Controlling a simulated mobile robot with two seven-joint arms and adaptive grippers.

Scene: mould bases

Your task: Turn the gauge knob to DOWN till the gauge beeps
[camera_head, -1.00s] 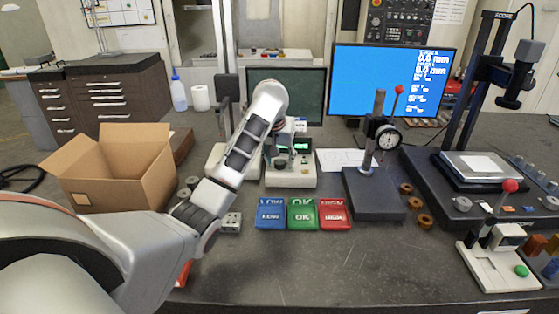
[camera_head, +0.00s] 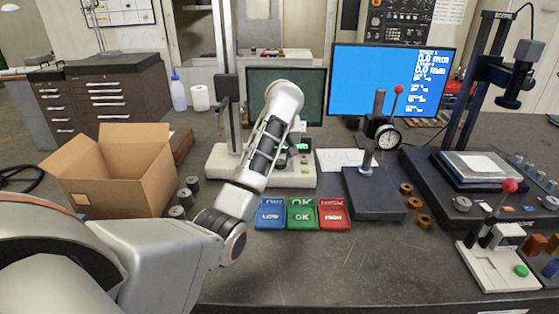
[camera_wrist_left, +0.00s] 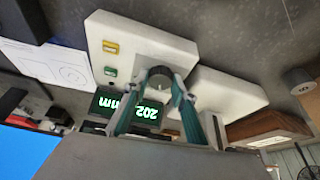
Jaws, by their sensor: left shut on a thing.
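In the left wrist view the display (camera_wrist_left: 130,111) appears turned over, with green digits and "mm". The dark round gauge knob (camera_wrist_left: 158,74) is on the white gauge body, near the display. My left gripper (camera_wrist_left: 161,77) has its two teal fingers on either side of the knob, shut on it. Which way the knob points is unclear. My right gripper is not in view.
Blue LOW (camera_head: 270,216), green OK (camera_head: 302,216) and red HIGH (camera_head: 334,215) trays lie in front of the gauge. An open cardboard box (camera_head: 115,180) stands left, a dial gauge stand (camera_head: 374,197) right. Small grey cylinders (camera_head: 184,196) lie near the box.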

